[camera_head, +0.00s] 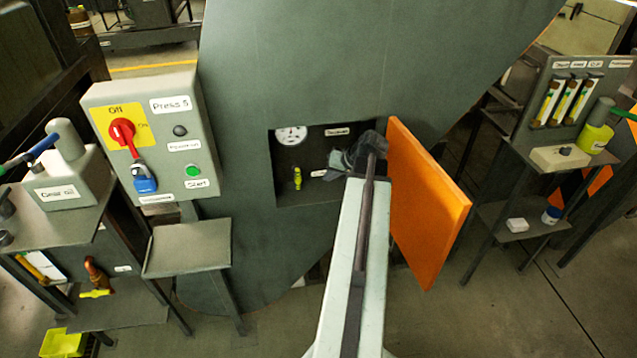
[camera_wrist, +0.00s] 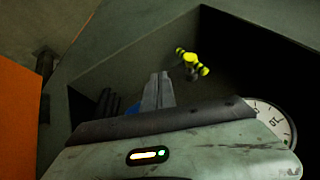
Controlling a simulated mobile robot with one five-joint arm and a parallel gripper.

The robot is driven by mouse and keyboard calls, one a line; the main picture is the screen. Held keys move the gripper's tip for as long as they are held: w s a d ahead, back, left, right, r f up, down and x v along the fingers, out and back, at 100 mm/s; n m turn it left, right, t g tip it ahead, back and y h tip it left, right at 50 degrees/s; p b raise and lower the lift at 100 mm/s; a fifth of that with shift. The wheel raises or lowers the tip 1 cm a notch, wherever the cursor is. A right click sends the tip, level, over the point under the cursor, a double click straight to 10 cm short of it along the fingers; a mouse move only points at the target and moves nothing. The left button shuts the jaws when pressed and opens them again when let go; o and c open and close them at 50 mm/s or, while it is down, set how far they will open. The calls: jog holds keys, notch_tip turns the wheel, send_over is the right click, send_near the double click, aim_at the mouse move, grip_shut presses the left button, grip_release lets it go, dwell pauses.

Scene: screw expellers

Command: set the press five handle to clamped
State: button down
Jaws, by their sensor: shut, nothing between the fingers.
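A small yellow handle (camera_head: 297,177) is in the dark recess of the green press body, below a round gauge (camera_head: 291,135). It looks upright in the head view. In the wrist view the yellow and black handle (camera_wrist: 192,64) slants down to the right. My gripper (camera_head: 345,160) is at the right part of the recess, right of the handle and apart from it. In the wrist view my fingers (camera_wrist: 158,92) are together and empty, below and left of the handle. The head view hides the fingertips. The recess labels are too small to read.
An orange door (camera_head: 425,205) stands open at the right of the recess, close beside my arm. A control box (camera_head: 150,140) labelled Press 5, with a red rotary switch, is on the left. A small shelf (camera_head: 187,247) stands below it. The gauge also shows in the wrist view (camera_wrist: 272,118).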

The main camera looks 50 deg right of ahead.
aim_at(297, 177)
jog(key=b+x, duration=0.6)
jog(key=x, duration=0.2)
jog(key=shift+f, duration=0.35)
jog(key=shift+w+a+r+p, duration=0.1)
jog(key=shift+w+a+p, duration=0.05)
jog(key=shift+w+a, duration=0.6)
jog(key=shift+w+a+r+p, duration=0.15)
jog(key=shift+w+a, duration=0.3)
jog(key=shift+w, duration=0.5)
